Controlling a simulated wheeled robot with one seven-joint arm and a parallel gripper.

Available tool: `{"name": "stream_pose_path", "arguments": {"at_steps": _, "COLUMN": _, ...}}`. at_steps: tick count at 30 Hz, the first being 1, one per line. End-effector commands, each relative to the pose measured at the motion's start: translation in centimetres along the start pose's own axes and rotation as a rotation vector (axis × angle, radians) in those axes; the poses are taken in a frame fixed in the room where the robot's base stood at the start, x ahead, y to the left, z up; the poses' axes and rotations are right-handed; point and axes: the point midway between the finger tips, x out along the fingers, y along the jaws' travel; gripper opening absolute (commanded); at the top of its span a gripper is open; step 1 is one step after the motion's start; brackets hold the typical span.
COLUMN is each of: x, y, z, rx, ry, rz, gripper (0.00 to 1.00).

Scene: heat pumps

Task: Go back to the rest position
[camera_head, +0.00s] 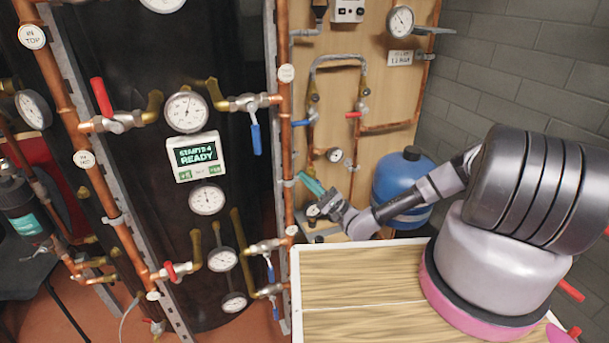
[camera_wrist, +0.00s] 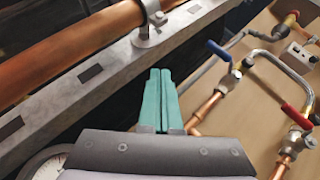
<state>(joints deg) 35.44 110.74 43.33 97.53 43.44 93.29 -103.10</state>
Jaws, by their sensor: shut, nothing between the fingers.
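My gripper (camera_head: 311,186) is in the middle of the head view, at the end of my arm, which reaches left across the wooden top. Its teal fingers are shut and hold nothing. In the wrist view the two fingers (camera_wrist: 158,98) lie side by side, close to a grey metal rail (camera_wrist: 105,70) and a copper pipe (camera_wrist: 75,45). I cannot tell whether the fingers touch the rail. In the head view the fingers are just right of the vertical copper pipe (camera_head: 286,130).
A black tank (camera_head: 150,65) with gauges, blue and red valve levers and a display (camera_head: 197,156) reading "READY" stands left. A blue vessel (camera_head: 393,180) stands behind my arm. A wooden board (camera_head: 345,20) with pipes is behind. The wooden top (camera_head: 355,285) is bare.

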Motion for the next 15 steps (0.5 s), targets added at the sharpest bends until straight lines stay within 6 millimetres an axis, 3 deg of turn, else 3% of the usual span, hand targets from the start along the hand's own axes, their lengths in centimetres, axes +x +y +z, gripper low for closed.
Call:
{"name": "stream_pose_path", "arguments": {"at_steps": 8, "x": 0.3, "y": -0.3, "z": 0.2, "rx": 0.003, "ry": -0.018, "rz": 0.020, "gripper": 0.00}}
{"name": "stream_pose_path", "arguments": {"at_steps": 15, "x": 2.0, "y": -2.3, "z": 2.6, "rx": 0.030, "ry": -0.176, "rz": 0.229, "gripper": 0.00}}
